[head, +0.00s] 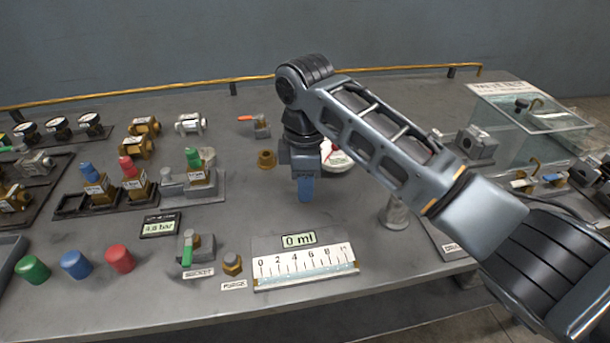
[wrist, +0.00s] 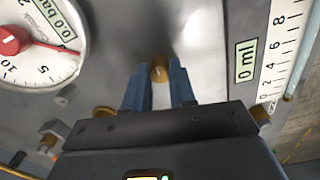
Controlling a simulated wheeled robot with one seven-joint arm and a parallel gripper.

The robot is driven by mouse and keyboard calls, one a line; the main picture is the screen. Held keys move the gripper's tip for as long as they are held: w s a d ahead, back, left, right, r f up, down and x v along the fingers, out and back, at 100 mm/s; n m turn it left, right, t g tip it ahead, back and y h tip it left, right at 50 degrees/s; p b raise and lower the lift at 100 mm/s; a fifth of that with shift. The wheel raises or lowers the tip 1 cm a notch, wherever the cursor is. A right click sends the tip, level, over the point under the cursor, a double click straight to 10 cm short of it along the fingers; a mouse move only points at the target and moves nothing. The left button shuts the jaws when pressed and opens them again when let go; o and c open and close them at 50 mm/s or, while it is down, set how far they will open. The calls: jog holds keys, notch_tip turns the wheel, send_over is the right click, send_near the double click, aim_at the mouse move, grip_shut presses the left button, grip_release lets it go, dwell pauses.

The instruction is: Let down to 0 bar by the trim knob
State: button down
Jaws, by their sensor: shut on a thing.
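My gripper (head: 306,190) points down over the bench, its blue fingers near the surface. In the wrist view, my gripper (wrist: 158,82) is shut on a small brass knob (wrist: 160,71), with one finger on each side of it; I take this to be the trim knob. The knob is hidden in the head view. In the head view the gauge (head: 338,160) is partly hidden behind my arm.
A ruled scale plate (head: 305,268) with a 0 ml display (head: 299,240) lies in front of my gripper. A tag (head: 159,227) reading about 4.0 bar lies to the left, by racks of coloured valves. A brass fitting (head: 267,159) stands close by. A clear tank (head: 530,110) is at right.

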jog(key=n+p, duration=0.1)
jog(key=n, duration=0.3)
jog(key=shift+n, duration=0.3)
jog(key=n, duration=0.3)
jog(key=shift+n+p, duration=0.4)
jog(key=n, duration=0.4)
jog(key=shift+n, duration=1.8)
jog(key=c, duration=0.9)
grip_release()
jog(key=shift+r, duration=0.15)
